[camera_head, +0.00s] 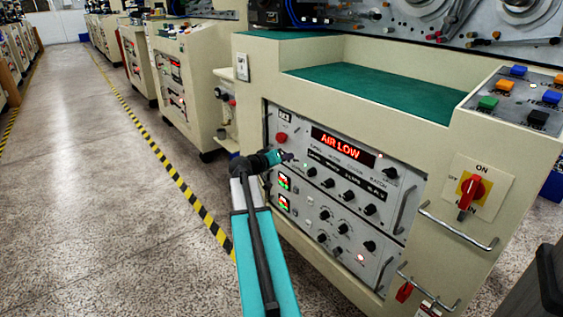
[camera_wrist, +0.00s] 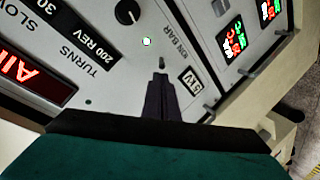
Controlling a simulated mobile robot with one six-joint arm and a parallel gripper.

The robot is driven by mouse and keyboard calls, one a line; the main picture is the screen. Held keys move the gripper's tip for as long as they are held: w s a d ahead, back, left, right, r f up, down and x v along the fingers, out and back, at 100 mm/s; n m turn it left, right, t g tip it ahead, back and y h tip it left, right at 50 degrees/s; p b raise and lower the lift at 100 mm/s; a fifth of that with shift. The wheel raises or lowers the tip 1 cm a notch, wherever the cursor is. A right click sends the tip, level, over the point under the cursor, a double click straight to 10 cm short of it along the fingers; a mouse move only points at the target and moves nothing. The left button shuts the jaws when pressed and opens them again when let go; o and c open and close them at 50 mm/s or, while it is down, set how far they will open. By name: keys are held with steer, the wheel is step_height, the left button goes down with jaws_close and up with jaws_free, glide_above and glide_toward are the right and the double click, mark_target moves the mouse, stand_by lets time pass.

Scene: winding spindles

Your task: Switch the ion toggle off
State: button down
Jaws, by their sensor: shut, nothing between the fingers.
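The ion toggle (camera_wrist: 162,62) shows in the wrist view as a small dark lever beside the "ION BAR" lettering on the grey panel. A lit white-green lamp (camera_wrist: 146,41) is near it. My gripper (camera_wrist: 160,77) is shut and empty, its tips right below the toggle in the picture; I cannot tell whether they touch it. In the head view my gripper (camera_head: 288,157) is at the upper left part of the control panel (camera_head: 308,163), and the toggle cannot be made out there.
The "AIR LOW" display (camera_head: 343,143), a red button (camera_head: 281,138), several black knobs and two small digital meters (camera_head: 283,181) surround the spot. A metal handle (camera_head: 406,209) sticks out at right. A red-yellow main switch (camera_head: 470,193) is farther right. The aisle floor (camera_head: 110,200) at left is clear.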

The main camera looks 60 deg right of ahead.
steer(key=shift+x, duration=1.1)
steer(key=shift+d, duration=0.1)
